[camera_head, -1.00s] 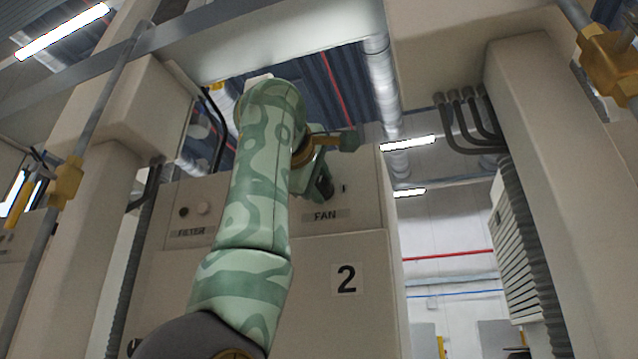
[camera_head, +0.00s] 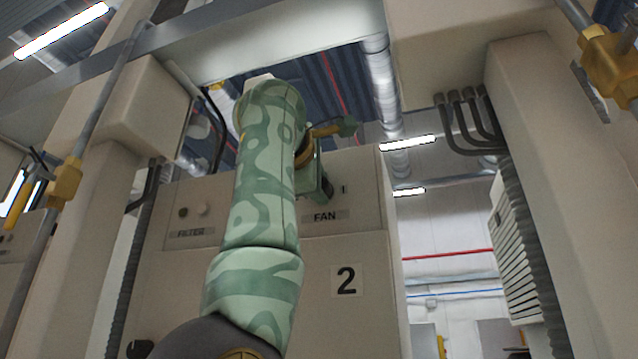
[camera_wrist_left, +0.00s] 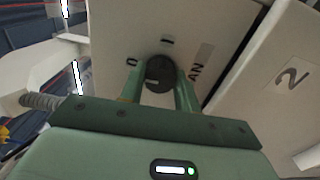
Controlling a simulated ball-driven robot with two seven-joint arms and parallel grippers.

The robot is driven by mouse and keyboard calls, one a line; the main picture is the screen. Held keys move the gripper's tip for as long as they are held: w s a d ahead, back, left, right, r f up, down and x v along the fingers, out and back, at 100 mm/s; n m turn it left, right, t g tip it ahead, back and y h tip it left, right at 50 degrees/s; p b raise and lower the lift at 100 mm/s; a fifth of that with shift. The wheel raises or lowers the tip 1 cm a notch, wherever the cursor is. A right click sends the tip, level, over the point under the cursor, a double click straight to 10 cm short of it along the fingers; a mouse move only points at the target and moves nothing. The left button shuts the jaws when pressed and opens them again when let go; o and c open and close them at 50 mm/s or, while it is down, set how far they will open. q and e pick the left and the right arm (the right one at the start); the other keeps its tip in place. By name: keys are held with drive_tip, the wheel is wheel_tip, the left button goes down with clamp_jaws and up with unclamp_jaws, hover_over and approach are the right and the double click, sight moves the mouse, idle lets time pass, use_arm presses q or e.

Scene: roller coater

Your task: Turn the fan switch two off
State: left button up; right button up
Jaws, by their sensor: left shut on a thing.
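The fan switch is a dark round knob (camera_wrist_left: 160,74) on the beige panel, with marks that look like 0 and I around it in the left wrist view. The FAN label (camera_head: 325,216) is below it in the head view, above the number 2 sign (camera_head: 346,280). My left gripper (camera_wrist_left: 160,85) is shut on the knob, one green finger on each side. In the head view my left gripper (camera_head: 325,190) is at the panel, and my arm hides most of the knob. My right gripper is not in view.
A FILTER label (camera_head: 192,232) with a dark knob (camera_head: 183,212) and a pale knob (camera_head: 203,208) is on the panel to the left. Beige columns (camera_head: 540,190) stand on both sides. A beam (camera_head: 240,60) crosses above the arm.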

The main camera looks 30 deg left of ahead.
use_arm(q)
drive_tip(key=o, duration=1)
drive_tip(key=shift+a, duration=0.1)
drive_tip(key=b+v, duration=0.4)
drive_tip(key=v, duration=1.2)
drive_tip(key=shift+s, duration=0.2)
drive_tip(key=shift+w, duration=0.1)
